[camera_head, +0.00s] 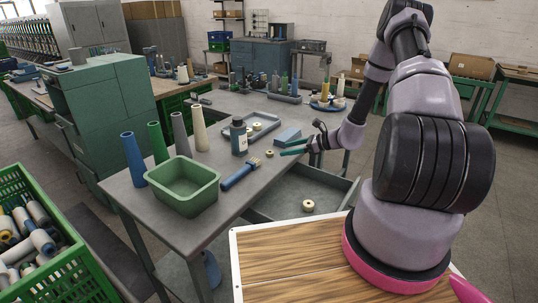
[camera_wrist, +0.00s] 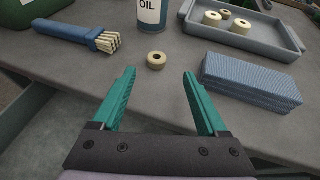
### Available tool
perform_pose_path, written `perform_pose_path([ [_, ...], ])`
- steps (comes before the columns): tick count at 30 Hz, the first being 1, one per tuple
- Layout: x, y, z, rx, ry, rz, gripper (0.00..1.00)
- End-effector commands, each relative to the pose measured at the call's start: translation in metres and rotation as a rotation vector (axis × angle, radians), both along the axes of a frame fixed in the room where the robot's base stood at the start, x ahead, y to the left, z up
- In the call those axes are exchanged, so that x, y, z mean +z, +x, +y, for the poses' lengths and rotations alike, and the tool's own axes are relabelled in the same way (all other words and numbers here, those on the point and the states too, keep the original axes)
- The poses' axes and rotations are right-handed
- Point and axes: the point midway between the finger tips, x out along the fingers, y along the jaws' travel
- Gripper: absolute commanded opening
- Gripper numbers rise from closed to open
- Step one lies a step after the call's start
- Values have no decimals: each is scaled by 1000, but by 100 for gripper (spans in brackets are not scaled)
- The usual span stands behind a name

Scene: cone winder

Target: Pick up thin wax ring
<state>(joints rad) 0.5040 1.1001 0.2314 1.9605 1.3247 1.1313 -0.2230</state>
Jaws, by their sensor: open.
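A small cream wax ring (camera_wrist: 156,60) with a dark centre hole lies flat on the grey table (camera_wrist: 80,70), just beyond and between my fingertips in the wrist view. It also shows in the head view (camera_head: 269,154), left of my gripper (camera_head: 288,148). My gripper, with green fingers (camera_wrist: 159,75), is open and empty, apart from the ring. Several similar rings (camera_wrist: 240,27) sit in the grey tray (camera_wrist: 275,43) at the upper right of the wrist view. Another ring (camera_head: 308,205) lies lower down, in the open drawer below the table.
A blue block (camera_wrist: 250,82) lies right of my right finger. A blue-handled brush (camera_wrist: 68,32) lies to the left. An oil bottle (camera_wrist: 151,15) stands just behind the ring. A green bin (camera_head: 187,184) and several cones (camera_head: 133,160) stand farther left.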

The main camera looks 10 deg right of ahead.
Motion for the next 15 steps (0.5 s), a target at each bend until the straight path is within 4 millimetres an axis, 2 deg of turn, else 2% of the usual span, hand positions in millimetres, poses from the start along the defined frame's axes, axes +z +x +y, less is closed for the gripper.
perform_pose_path([
  [15,-21,21,49,1,0,0,76],
])
